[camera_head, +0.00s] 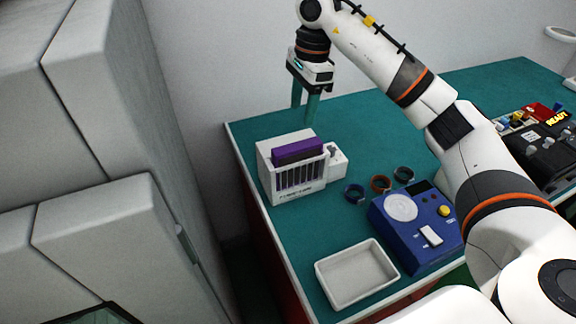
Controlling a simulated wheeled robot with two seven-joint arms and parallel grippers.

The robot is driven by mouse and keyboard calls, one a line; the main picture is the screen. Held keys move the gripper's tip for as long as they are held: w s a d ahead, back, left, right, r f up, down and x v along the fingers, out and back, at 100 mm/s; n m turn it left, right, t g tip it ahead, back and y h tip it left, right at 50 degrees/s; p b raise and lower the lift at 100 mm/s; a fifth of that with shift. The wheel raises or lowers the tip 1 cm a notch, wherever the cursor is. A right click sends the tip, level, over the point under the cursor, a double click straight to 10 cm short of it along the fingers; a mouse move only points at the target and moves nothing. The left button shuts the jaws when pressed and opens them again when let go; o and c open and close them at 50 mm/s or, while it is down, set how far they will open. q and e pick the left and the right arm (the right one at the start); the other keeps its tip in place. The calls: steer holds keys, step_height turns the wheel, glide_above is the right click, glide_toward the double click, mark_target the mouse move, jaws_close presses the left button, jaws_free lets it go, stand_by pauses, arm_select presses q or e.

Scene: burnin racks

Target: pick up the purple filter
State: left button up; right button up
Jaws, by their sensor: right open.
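The purple filter (297,146) stands in the white slotted rack (282,196) near the table's left edge. My right gripper (305,106) is open and empty, pointing down above and behind the rack. Its two fingers are apart and do not appear to touch the filter. My left gripper is not in view.
The teal table (345,115) has free room behind the rack. A black panel (545,150) is at right. Grey cabinets (110,240) stand left.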

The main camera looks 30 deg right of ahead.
steer(key=p, duration=0.2)
glide_above(298, 145)
steer(key=f, duration=0.5)
steer(key=shift+s+d, duration=0.3)
steer(key=shift+s, duration=0.1)
steer(key=shift+w+a+f, duration=0.1)
steer(key=shift+w+f, duration=0.05)
steer(key=shift+f, duration=0.45)
step_height(298, 145, down, 4)
steer(key=shift+w+a+f+p, duration=0.15)
steer(key=shift+p, duration=0.85)
steer(key=shift+f, duration=0.2)
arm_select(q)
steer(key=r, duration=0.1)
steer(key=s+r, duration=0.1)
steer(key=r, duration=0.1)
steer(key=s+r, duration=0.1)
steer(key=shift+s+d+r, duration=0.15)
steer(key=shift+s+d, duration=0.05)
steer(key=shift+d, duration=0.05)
arm_select(e)
steer(key=shift+c, duration=0.8)
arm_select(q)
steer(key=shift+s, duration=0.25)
arm_select(e)
jaws_close()
